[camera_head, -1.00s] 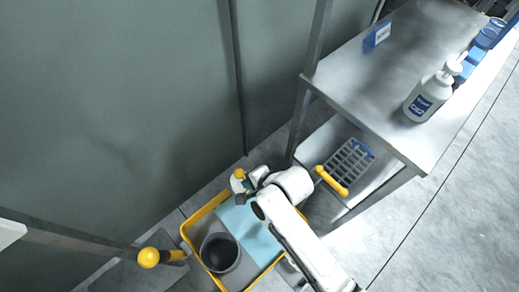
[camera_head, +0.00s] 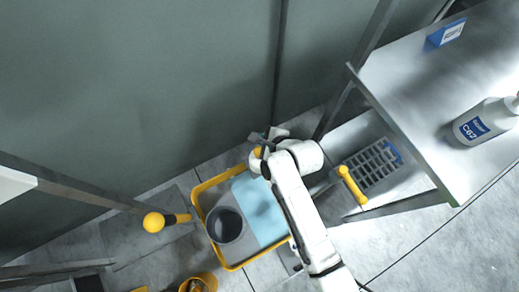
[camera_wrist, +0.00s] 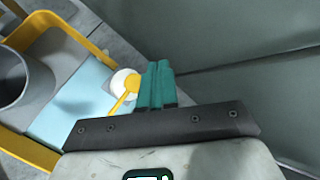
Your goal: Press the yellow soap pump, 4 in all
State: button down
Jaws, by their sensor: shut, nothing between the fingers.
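The yellow soap pump (camera_wrist: 128,92) sits on a round white container (camera_wrist: 121,81) in the wrist view, at the edge of the light-blue sheet. In the head view only a small yellow part of the pump (camera_head: 257,152) shows beside my wrist; my arm hides the rest. My gripper (camera_wrist: 158,72) has teal fingers, shut together and empty, just to the right of the pump in the wrist view. They overlap its edge in the picture; I cannot tell whether they touch it. In the head view my gripper (camera_head: 258,138) is partly hidden.
A yellow-rimmed tray (camera_head: 233,267) holds a dark grey pot (camera_head: 227,224) and the light-blue sheet (camera_head: 262,210). A metal table (camera_head: 425,110) at right carries a white bottle (camera_head: 488,120). A rack with a yellow handle (camera_head: 352,185) is below. A grey wall (camera_head: 130,90) stands close behind.

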jog(key=b, duration=0.6)
send_over(257, 150)
jog(key=s+d, duration=0.1)
notch_tip(257, 150, down, 6)
jog(key=shift+s+d, duration=0.1)
jog(key=shift+d, duration=0.05)
jog(key=shift+f+b, duration=0.6)
jog(key=shift+f, duration=0.6)
jog(key=shift+f, duration=0.15)
dwell(0.3)
jog(key=shift+f, duration=0.3)
jog(key=shift+f+b, duration=0.5)
jog(key=shift+f, duration=0.45)
dwell(1.2)
jog(key=shift+r, duration=0.1)
jog(key=shift+r+p, duration=1.25)
jog(key=shift+p, duration=0.15)
jog(key=shift+r, duration=0.1)
notch_tip(257, 150, up, 5)
jog(key=p, duration=0.5)
